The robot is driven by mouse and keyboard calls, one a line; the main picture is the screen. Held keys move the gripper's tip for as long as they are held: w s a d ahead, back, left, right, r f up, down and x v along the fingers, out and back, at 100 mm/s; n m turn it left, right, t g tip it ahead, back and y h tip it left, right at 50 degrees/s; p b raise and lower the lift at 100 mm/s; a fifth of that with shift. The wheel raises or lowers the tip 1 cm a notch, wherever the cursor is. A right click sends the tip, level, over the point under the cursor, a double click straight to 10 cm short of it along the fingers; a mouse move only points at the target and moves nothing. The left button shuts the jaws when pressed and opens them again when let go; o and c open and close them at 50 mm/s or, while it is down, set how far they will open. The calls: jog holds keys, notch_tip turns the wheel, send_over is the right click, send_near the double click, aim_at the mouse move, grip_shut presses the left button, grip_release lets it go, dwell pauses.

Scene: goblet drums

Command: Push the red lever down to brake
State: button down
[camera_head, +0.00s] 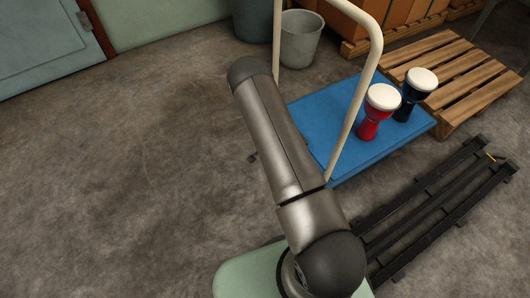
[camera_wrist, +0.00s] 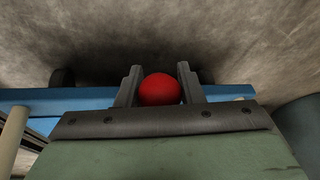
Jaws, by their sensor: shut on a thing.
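A round red knob (camera_wrist: 160,90), which looks like the end of the red lever, shows in the wrist view. My gripper (camera_wrist: 159,84) has a finger on each side of it and is shut on it. The lever's shaft is hidden. The blue platform (camera_wrist: 85,97) of the cart lies just behind the fingers. In the head view the cart (camera_head: 312,122) has a blue deck and a cream handle (camera_head: 356,95). My arm hides the gripper and the lever there.
A red drum (camera_head: 370,125) and a dark blue drum (camera_head: 404,110) stand upright on the deck. A wooden pallet (camera_head: 475,85) is beyond the cart, a grey bin (camera_head: 300,42) behind it, and a black rack (camera_head: 405,225) at lower right. The floor at left is clear.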

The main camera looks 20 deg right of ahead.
jog(key=shift+s+a+f, duration=0.15)
jog(key=shift+f, duration=0.05)
dwell(0.3)
jog(key=c, duration=1)
grip_release()
jog(key=shift+r, duration=0.1)
jog(key=p+v, duration=0.6)
jog(key=v, duration=1.1)
jog(key=shift+a+r, duration=0.1)
jog(key=shift+a, duration=0.05)
